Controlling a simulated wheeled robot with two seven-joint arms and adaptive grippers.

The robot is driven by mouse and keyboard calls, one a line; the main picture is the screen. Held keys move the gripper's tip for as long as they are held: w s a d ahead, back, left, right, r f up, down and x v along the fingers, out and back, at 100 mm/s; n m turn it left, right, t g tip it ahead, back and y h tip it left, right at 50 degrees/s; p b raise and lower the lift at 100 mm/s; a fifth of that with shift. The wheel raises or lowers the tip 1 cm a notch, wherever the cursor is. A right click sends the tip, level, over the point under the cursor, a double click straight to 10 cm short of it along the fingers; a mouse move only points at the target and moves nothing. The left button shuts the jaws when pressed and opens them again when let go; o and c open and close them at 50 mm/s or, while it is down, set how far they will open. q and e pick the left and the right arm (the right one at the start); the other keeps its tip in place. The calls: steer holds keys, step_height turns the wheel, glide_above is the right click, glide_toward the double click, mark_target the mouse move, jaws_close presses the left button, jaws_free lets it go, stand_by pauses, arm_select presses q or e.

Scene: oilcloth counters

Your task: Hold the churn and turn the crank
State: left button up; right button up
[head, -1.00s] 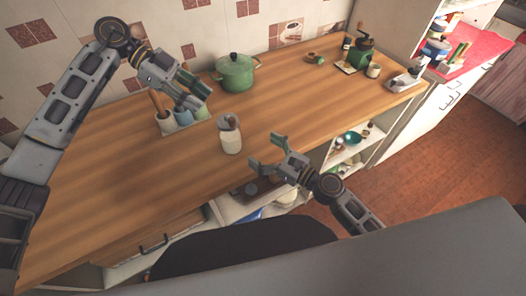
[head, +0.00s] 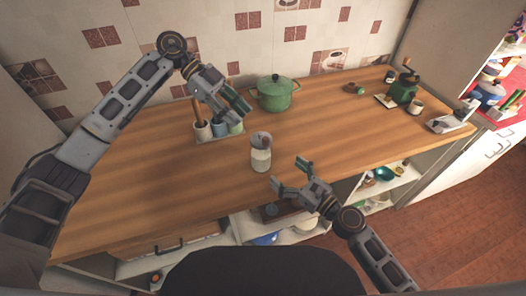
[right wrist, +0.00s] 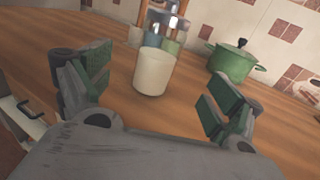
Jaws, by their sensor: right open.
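The churn (head: 261,158) looks like a glass jar with white contents and a clear upper part. It stands upright on the wooden counter, near its front edge. Its crank cannot be made out clearly. My right gripper (head: 288,174) is open and empty, to the right of and in front of the churn, apart from it. In the right wrist view the churn (right wrist: 153,72) stands beyond and between the spread fingers of my right gripper (right wrist: 155,92). My left gripper (head: 237,108) hangs above the counter, behind and left of the churn; its finger gap is unclear.
A utensil holder (head: 219,136) with several cups stands behind the churn, under my left gripper. A green lidded pot (head: 275,95) stands at the back. A green grinder (head: 404,88) and a small cup (head: 416,106) are far right. The counter (head: 150,180) is clear at left.

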mark_target(261, 150)
steer(key=shift+x, duration=6.05)
